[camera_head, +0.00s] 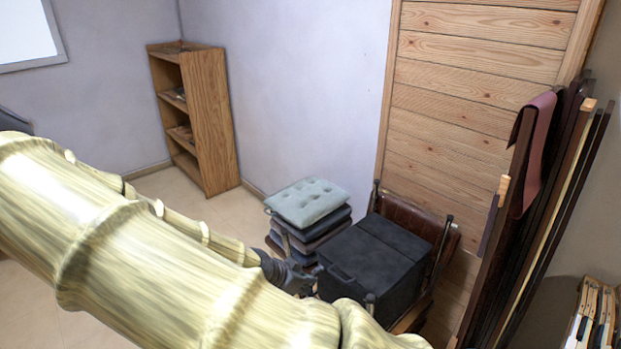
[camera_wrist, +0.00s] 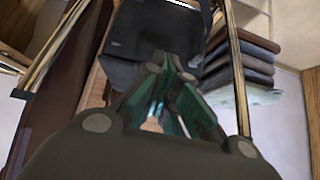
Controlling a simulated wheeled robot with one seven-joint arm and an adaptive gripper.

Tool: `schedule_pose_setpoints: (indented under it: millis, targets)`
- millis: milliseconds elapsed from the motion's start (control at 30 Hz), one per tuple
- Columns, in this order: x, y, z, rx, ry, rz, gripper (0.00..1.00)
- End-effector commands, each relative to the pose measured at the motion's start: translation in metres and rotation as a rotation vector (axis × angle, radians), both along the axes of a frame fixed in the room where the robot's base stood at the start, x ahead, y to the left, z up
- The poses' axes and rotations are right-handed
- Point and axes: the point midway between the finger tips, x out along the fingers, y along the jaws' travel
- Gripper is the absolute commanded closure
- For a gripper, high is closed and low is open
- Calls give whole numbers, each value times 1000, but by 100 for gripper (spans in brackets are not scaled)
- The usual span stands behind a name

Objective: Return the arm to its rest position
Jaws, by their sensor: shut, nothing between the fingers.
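My pale, wood-patterned arm crosses the head view from the left edge to the bottom middle. My dark gripper (camera_head: 292,277) shows past a thinner stretch of the arm, in front of the cushion stack and the black case. Part of it is hidden by the arm. In the wrist view my gripper (camera_wrist: 172,68) has its dark and teal fingers drawn together at the tips, with nothing held between them. The fingers point toward the black case (camera_wrist: 155,32) and the chair; whether they touch anything is not clear.
Stacked cushions (camera_head: 308,203), a black case (camera_head: 376,262) on a brown chair (camera_head: 420,220), and leaning dark boards (camera_head: 520,240) crowd the right side. White-and-dark key-like pieces (camera_head: 597,315) sit at lower right. A wooden shelf (camera_head: 212,120) stands behind. Floor shows before the shelf.

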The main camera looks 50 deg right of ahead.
Motion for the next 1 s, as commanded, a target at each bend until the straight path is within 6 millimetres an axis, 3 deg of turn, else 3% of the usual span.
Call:
schedule_pose_setpoints:
  millis: [400, 533, 667, 767, 867, 1000]
  targets:
    - [0, 4, -1, 1, 3, 2, 100]
    - [-11, 8, -17, 19, 70, 64, 100]
    - [-39, 23, -58, 83, 242, 251, 100]
    - [-64, 45, -97, 166, 391, 465, 100]
    - [-89, 74, -134, 262, 506, 692, 100]
    - [-120, 128, -178, 405, 593, 1016, 100]
